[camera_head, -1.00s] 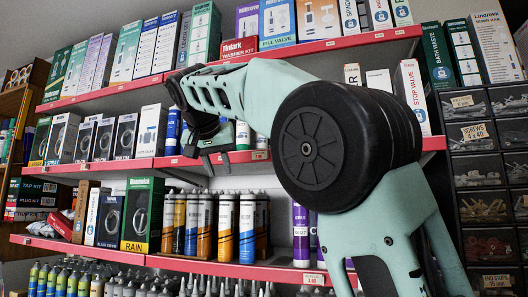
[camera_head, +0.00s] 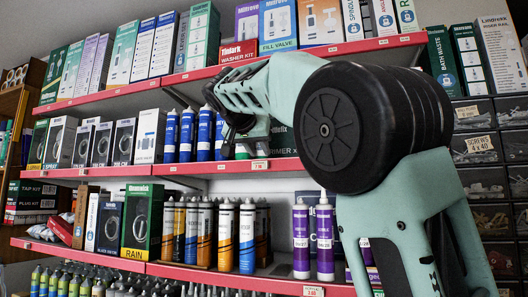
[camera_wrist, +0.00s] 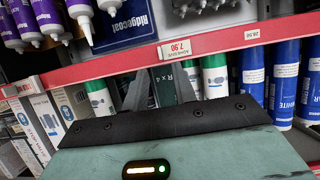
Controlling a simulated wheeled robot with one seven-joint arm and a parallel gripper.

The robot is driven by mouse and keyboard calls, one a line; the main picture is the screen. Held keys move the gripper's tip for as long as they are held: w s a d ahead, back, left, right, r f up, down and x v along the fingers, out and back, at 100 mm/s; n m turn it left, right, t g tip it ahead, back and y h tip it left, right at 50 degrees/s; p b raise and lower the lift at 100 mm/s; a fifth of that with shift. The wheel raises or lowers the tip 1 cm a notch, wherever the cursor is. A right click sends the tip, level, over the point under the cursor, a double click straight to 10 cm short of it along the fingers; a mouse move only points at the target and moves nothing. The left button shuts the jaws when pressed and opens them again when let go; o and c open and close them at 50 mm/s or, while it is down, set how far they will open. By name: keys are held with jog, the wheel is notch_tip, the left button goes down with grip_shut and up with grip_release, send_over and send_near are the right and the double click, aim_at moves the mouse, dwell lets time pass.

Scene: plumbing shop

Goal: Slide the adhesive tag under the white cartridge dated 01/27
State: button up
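An adhesive tag (camera_wrist: 174,49) reading 7.90 sits on the red shelf rail in the wrist view, which is upside down. It seems to be the small tag (camera_head: 259,165) on the middle rail in the head view. My gripper (camera_wrist: 160,75) is open and empty, its grey fingers pointing toward this tag, apart from it. White cartridges with green bands (camera_wrist: 214,76) stand beyond the fingers. I can read no 01/27 date on any cartridge.
Another price tag (camera_wrist: 255,33) hangs on the same rail. Purple cartridges (camera_head: 301,240) stand on the lower shelf. Drawers of small parts (camera_head: 475,150) stand at the right. Boxes fill the upper shelf.

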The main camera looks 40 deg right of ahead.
aim_at(266, 163)
jog(key=p+x, duration=0.1)
jog(key=x, duration=0.1)
jog(key=p+x, duration=0.1)
jog(key=x, duration=0.1)
jog(key=shift+w+d+r+p, duration=0.1)
jog(key=shift+d+r+p, duration=0.1)
jog(key=shift+p, duration=0.1)
jog(key=shift+w+d+f+p, duration=0.35)
jog(key=shift+d+f, duration=0.2)
grip_shut()
